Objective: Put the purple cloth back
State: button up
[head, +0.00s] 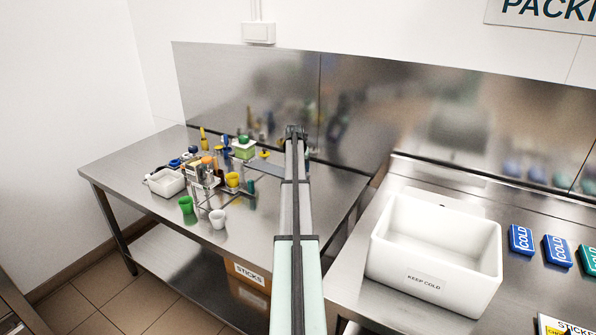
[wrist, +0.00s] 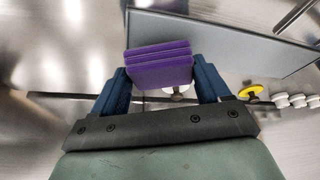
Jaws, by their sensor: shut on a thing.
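The purple cloth (wrist: 158,64) looks like a folded stack of layers in the wrist view. My gripper (wrist: 160,82) is shut on it, with a blue finger at each side. The cloth sticks out past the fingertips. In the head view my arm reaches over the left steel table (head: 255,218) toward the back panel, and its far end hides the cloth and the fingers. I cannot tell whether the cloth touches a surface.
A grey flat panel (wrist: 225,42) lies just beyond the cloth, with a yellow knob-like thing (wrist: 250,91) to the right. Cups, a white tub (head: 166,182) and a wire rack crowd the left table. A white KEEP COLD bin (head: 424,284) and cold packs (head: 521,240) stand on the right table.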

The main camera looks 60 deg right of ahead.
jog(key=shift+f, duration=0.85)
jog(key=shift+f, duration=0.15)
jog(key=o, duration=1)
jog(key=v, duration=1.2)
jog(key=shift+d, duration=0.1)
